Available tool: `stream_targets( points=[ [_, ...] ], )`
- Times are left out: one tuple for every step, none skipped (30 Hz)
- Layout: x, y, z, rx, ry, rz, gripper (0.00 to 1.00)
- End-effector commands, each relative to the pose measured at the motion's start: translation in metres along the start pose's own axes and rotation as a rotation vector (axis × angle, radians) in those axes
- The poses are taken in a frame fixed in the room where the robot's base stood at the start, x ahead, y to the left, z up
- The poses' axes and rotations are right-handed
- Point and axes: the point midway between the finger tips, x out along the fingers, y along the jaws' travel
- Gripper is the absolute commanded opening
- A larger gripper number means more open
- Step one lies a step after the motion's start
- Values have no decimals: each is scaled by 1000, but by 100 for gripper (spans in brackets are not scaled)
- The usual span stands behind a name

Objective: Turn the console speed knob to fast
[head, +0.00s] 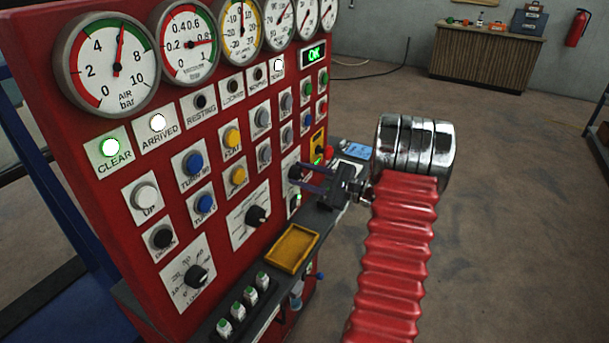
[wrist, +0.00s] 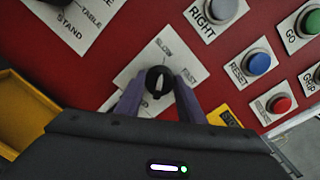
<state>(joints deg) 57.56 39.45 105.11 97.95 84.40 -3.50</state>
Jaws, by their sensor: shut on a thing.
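The speed knob (wrist: 158,82) is a black round knob with a white line, on a white plate (wrist: 127,82) marked "SLOW" and "FAST". In the wrist view its line runs nearly straight up the picture, below the "SLOW" word and left of "FAST". My gripper (wrist: 159,92) is shut on the knob, with one purple finger on each side. In the head view my gripper (head: 299,175) reaches the right part of the red console (head: 222,215), and its fingers and body partly hide the knob and plate.
A yellow tray (head: 292,249) sits on the console ledge below. Reset (wrist: 258,63) and red (wrist: 279,103) buttons lie right of the knob in the wrist view. A table/stand selector plate (wrist: 72,22) is upper left. Open floor (head: 500,200) lies right of the console.

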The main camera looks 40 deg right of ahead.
Motion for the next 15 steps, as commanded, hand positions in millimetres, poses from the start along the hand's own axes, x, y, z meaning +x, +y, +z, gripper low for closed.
stream_targets(
  points=[
    [0, 0, 0, 0, 0, 0, 27],
    [0, 0, 0, 0, 0, 0, 25],
    [0, 0, 0, 0, 0, 0, 22],
    [0, 0, 0, 0, 0, 0, 20],
    [0, 0, 0, 0, 0, 0, 18],
    [0, 0, 0, 0, 0, 1, 15],
    [0, 0, 0, 0, 0, 1, 13],
    [-4, -7, -6, -2, 1, -1, 12],
    [-3, -4, -3, 0, 0, 0, 12],
    [-2, -3, -2, 0, 1, -1, 12],
    [-2, -3, -2, 1, 2, -2, 13],
    [-2, -2, -2, 3, 3, -3, 13],
    [-2, -2, -2, 6, 3, -3, 13],
    [-3, -2, -2, 9, 3, -4, 13],
    [-3, -2, -2, 14, 3, -5, 12]
  ],
)
